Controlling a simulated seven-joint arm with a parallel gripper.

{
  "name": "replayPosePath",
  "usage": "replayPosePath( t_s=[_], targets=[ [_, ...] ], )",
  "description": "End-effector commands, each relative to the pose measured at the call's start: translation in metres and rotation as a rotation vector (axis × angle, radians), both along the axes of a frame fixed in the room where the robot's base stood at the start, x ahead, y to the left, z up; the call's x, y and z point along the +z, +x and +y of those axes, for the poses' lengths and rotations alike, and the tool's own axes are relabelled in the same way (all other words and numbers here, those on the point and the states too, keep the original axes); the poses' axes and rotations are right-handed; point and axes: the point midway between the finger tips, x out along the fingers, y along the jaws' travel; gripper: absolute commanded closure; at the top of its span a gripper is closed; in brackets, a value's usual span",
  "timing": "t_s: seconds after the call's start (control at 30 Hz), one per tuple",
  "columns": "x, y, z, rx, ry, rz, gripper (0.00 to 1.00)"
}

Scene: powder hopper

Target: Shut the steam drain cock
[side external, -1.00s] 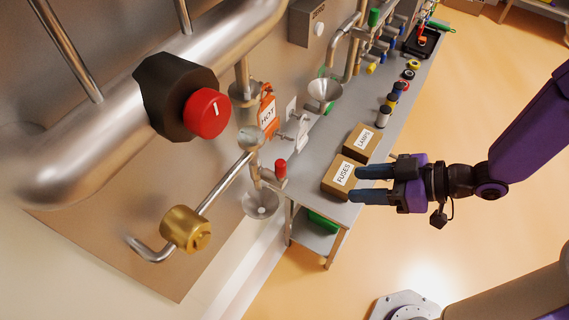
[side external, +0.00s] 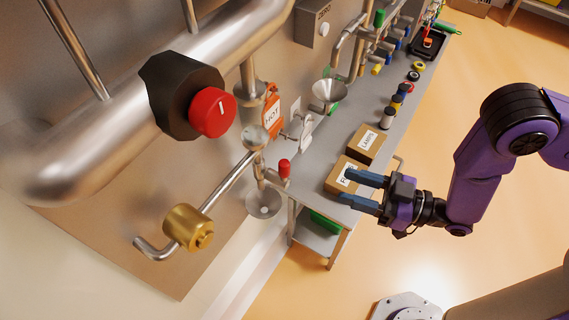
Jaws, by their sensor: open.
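A small cock with a red handle (side external: 284,168) sits on the thin vertical steel pipe below the orange HOT tag (side external: 271,116); I take it to be the steam drain cock. Its handle stands about upright in the picture, and a round drain cup (side external: 263,205) is below it. Whether the cock is open or shut I cannot tell. My gripper (side external: 348,186) is open and empty, to the right of the red handle and apart from it. Its fingers point left and cover part of the FUSES box (side external: 338,176).
A LAMPS box (side external: 366,144) and several small jars stand on the grey bench (side external: 333,138). A steel funnel (side external: 329,90) hangs by the pipes. A large pipe with a red knob (side external: 212,112) and a brass weight (side external: 188,228) on a rod are at the left.

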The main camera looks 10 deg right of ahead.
Motion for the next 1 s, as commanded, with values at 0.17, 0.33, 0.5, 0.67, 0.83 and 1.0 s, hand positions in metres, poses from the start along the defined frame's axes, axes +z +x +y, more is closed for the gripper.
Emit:
replayPosePath(
  t_s=[0.17,0.33,0.5,0.67,0.83,1.0],
  targets=[
    [0.001,0.019,0.03,-0.001,0.003,-0.001,0.53],
    [0.001,0.036,0.056,-0.001,0.003,-0.001,0.53],
    [0.0,0.052,0.082,0.0,0.002,0.0,0.53],
    [0.0,0.065,0.103,-0.001,0.0,0.0,0.53],
    [0.0,0.073,0.116,0.0,0.0,0.0,0.53],
    [0.0,0.076,0.122,0.0,-0.001,0.001,0.53]
  ],
)
